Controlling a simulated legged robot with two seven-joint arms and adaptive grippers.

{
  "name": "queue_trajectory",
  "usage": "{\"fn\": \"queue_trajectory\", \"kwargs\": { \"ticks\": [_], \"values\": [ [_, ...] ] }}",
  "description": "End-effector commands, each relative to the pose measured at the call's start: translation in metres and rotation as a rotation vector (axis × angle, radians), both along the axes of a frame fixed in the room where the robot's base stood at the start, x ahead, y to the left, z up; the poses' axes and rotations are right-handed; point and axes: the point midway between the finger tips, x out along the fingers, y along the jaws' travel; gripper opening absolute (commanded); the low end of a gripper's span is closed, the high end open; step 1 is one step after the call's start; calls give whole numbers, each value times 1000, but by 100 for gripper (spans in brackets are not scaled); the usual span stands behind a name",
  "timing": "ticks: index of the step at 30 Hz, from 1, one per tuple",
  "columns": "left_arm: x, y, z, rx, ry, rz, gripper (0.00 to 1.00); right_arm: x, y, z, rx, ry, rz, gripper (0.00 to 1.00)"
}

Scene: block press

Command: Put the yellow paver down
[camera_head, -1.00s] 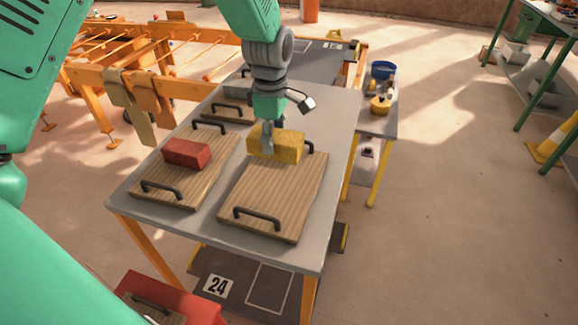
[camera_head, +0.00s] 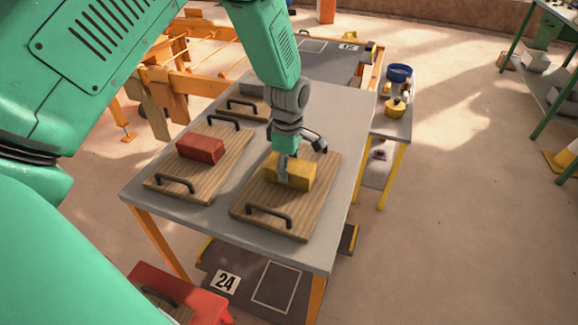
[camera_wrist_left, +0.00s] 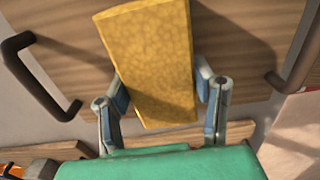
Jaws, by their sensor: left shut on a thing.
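The yellow paver (camera_head: 298,173) is over the right wooden board (camera_head: 262,197), near its middle. I cannot tell for certain whether it touches the board. My left gripper (camera_head: 283,172) is shut on the paver from above. In the left wrist view the paver (camera_wrist_left: 152,62) sits between the two fingers of the gripper (camera_wrist_left: 160,98), with the board's wood grain (camera_wrist_left: 60,50) behind it. The right gripper is not in view.
A red paver (camera_head: 201,148) lies on the left board (camera_head: 222,170). Both boards have dark handles and rest on the grey table (camera_head: 345,115). Another board (camera_head: 240,112) with a grey block is at the back. A side table (camera_head: 392,125) holds a blue bucket (camera_head: 399,73).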

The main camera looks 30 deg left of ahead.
Motion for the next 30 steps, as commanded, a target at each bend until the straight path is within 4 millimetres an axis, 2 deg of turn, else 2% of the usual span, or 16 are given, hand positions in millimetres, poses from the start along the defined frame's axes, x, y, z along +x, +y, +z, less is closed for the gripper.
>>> {"fn": "queue_trajectory", "kwargs": {
  "ticks": [1,2,3,12,16,30],
  "values": [
    [1,0,1,0,-1,0,0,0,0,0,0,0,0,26],
    [0,0,0,1,1,0,61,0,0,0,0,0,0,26],
    [0,0,0,1,1,0,72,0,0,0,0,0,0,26],
    [0,0,0,1,2,0,72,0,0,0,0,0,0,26],
    [1,0,10,1,-1,0,72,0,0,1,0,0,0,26],
    [0,1,101,1,-1,0,72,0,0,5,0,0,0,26]
  ]
}}
